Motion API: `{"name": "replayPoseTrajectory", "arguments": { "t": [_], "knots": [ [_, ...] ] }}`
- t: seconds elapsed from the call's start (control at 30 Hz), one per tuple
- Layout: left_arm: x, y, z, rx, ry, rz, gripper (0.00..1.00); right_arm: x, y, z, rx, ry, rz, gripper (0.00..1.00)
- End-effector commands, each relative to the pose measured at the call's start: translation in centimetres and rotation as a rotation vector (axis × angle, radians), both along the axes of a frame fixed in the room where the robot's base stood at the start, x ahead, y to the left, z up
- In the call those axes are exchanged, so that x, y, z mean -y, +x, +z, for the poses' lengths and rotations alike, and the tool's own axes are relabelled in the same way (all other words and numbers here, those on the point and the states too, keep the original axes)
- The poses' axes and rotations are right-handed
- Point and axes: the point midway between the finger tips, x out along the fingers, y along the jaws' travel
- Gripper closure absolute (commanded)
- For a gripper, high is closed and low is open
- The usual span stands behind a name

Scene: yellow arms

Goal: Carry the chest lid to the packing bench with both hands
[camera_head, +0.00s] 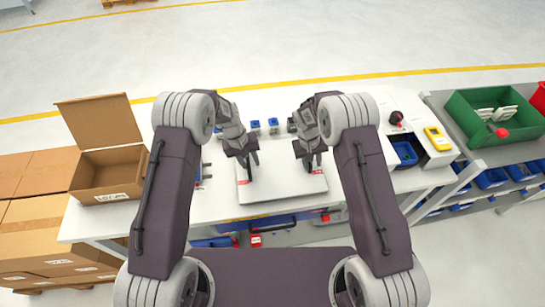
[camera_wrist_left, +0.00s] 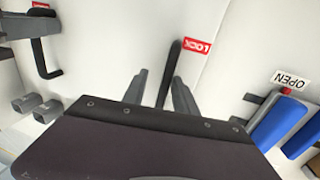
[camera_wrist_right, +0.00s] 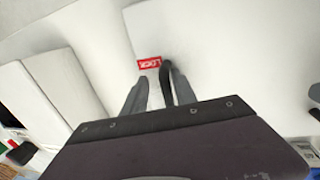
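The chest lid (camera_head: 285,187) is a flat white panel with red labels, lying on a white table in front of me. A dark handle stands up near each end. My left gripper (camera_head: 251,160) is over the left handle, which shows between its fingers in the left wrist view (camera_wrist_left: 171,72). My right gripper (camera_head: 311,158) is over the right handle, which shows between its fingers in the right wrist view (camera_wrist_right: 166,78). Both grippers are open, with gaps visible beside the handles. The packing bench cannot be told apart for certain.
An open cardboard box (camera_head: 108,173) stands at the table's left end, beside stacked cartons (camera_head: 40,225). Small blue parts (camera_head: 255,124) line the table's back. A yellow device (camera_head: 438,139) and a blue bin (camera_head: 404,153) are at right. A green crate (camera_head: 480,128) stands on a shelf further right.

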Motion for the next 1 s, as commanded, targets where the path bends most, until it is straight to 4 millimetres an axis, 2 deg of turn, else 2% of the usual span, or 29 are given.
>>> {"name": "replayPoseTrajectory", "arguments": {
  "t": [0.3, 0.43, 0.57, 0.77, 0.87, 1.0],
  "knots": [
    [-1.5, -0.1, 7.7, 0.007, -0.001, 0.001, 0.66, 0.0, 0.1, 0.0, 0.002, 0.001, -0.001, 0.66],
    [-1.9, -0.2, 9.9, 0.006, 0.0, 0.001, 0.66, 0.0, 0.1, 0.0, 0.002, 0.0, -0.001, 0.66],
    [-2.1, -0.3, 10.9, 0.004, 0.001, 0.002, 0.66, 0.0, 0.1, 0.0, 0.002, 0.0, -0.001, 0.66],
    [-2.1, -0.3, 11.1, 0.003, 0.0, 0.002, 0.66, -0.2, 0.1, 0.6, 0.005, 0.002, 0.0, 0.66],
    [-2.1, -0.3, 11.1, 0.003, 0.0, 0.001, 0.66, -0.5, 0.1, 2.5, 0.008, 0.002, 0.001, 0.66],
    [-2.1, -0.3, 11.1, 0.003, 0.0, 0.001, 0.66, -1.3, 0.0, 6.2, 0.008, 0.002, 0.0, 0.66]
  ]
}}
